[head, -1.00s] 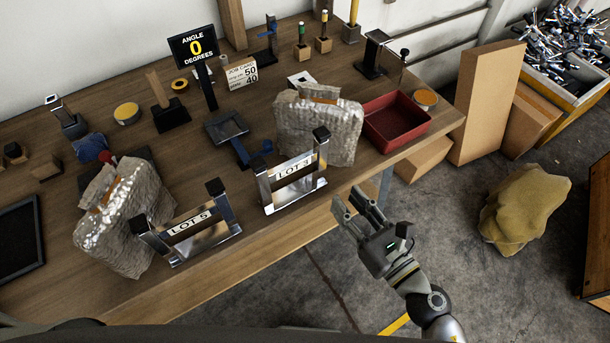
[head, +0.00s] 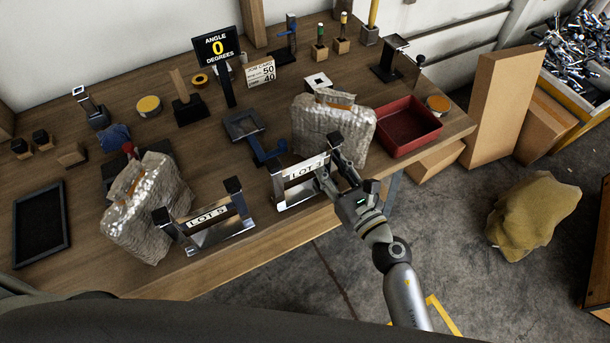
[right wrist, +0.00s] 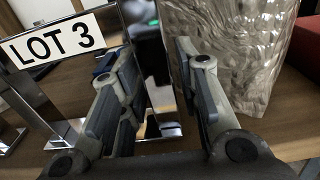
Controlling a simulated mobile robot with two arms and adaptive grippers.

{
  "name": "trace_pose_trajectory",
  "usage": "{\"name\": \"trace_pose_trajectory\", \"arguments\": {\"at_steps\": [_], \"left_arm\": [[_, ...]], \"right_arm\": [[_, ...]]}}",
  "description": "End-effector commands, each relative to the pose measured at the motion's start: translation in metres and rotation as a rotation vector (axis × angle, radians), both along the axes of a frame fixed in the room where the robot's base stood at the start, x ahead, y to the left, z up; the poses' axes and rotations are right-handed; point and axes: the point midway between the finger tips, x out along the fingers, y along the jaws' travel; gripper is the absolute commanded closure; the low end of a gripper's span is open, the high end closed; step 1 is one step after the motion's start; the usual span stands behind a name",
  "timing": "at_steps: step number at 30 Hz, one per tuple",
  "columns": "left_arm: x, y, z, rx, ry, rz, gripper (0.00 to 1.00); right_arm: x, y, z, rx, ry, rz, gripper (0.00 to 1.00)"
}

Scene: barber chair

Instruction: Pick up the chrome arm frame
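A chrome arm frame labelled LOT 3 (head: 298,170) stands upright near the table's front edge; its label also shows in the right wrist view (right wrist: 52,40). A second chrome arm frame labelled LOT 5 (head: 207,214) stands to its left. My right gripper (head: 333,172) is at the right-hand post of the LOT 3 frame and partly hides it. In the right wrist view its fingers (right wrist: 153,52) are apart, with a black part and a strip of chrome showing between them. I cannot tell whether they touch the post. My left gripper is not in view.
A foil-wrapped package (head: 345,120) stands close behind the LOT 3 frame, another (head: 145,215) beside the LOT 5 frame. A red tray (head: 408,128) lies to the right. A blue-handled tool (head: 262,150) lies behind. The floor right of the table is partly clear.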

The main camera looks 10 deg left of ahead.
Motion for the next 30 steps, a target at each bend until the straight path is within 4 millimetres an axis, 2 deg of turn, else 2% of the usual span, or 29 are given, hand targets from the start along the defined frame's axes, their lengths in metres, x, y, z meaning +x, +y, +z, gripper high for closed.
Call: {"name": "trace_pose_trajectory", "arguments": {"at_steps": [5, 13, 30], "left_arm": [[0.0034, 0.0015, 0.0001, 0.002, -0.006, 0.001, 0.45], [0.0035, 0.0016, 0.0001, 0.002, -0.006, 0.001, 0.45], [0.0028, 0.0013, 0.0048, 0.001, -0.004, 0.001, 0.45]], "right_arm": [[0.0002, -0.0001, -0.0008, -0.001, 0.0, 0.0, 0.7], [0.0001, -0.0003, -0.0007, -0.001, 0.0, -0.001, 1.0], [0.0005, -0.0001, 0.0076, 0.001, -0.003, -0.001, 1.0]]}}
